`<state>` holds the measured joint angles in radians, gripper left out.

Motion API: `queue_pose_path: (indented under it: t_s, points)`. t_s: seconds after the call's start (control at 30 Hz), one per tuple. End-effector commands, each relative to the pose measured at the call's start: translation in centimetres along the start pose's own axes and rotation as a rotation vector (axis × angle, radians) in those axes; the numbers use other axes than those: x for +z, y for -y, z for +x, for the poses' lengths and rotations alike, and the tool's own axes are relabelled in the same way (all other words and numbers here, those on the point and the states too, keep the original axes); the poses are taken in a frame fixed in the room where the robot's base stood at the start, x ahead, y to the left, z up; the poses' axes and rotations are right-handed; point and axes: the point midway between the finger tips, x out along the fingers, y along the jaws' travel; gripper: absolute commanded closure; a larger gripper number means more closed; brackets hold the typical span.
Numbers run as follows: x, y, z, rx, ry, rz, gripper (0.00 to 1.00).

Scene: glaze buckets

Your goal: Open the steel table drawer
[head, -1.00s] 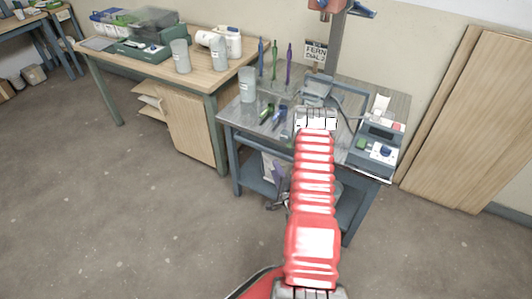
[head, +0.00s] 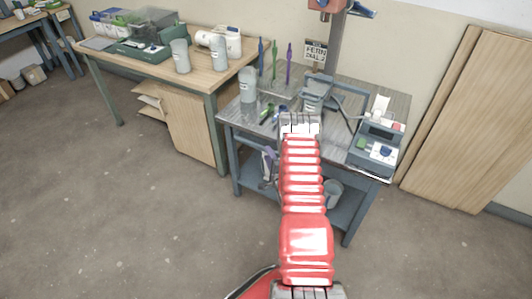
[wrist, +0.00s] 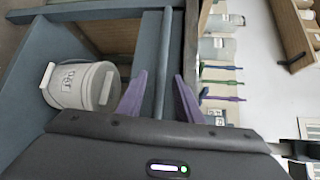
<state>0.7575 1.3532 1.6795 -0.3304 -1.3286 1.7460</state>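The steel table (head: 235,115) has a grey top and blue-grey legs, and stands right of centre in the head view. My red arm reaches over its front and hides much of that side. I cannot clearly make out the drawer or its handle there. In the wrist view, which is turned sideways, my gripper (wrist: 158,97) has two purple fingers spread apart. A blue-grey bar (wrist: 168,60) along the table's front runs between the fingertips. I cannot tell whether it is the drawer front or the frame, or whether the fingers touch it.
A labelled grey bucket (wrist: 80,88) stands on the lower shelf (head: 345,212). A control box (head: 375,152), a grey cup (head: 247,85) and upright coloured tools are on the tabletop. A wooden bench (head: 205,80) is to the left, wooden boards (head: 460,120) lean right. The floor in front is clear.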

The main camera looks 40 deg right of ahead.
Motion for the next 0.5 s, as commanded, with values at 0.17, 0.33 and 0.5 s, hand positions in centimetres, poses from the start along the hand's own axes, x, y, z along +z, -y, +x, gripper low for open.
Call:
queue_pose_path:
  t_s: [0.17, 0.33, 0.5]
  points:
    - [0.1, 0.0, 2.1, -0.002, 0.002, 0.0, 0.67]
    - [0.1, 0.0, 3.1, -0.001, 0.002, 0.0, 0.67]
    - [0.1, 0.0, 3.2, 0.0, 0.001, 0.0, 0.67]
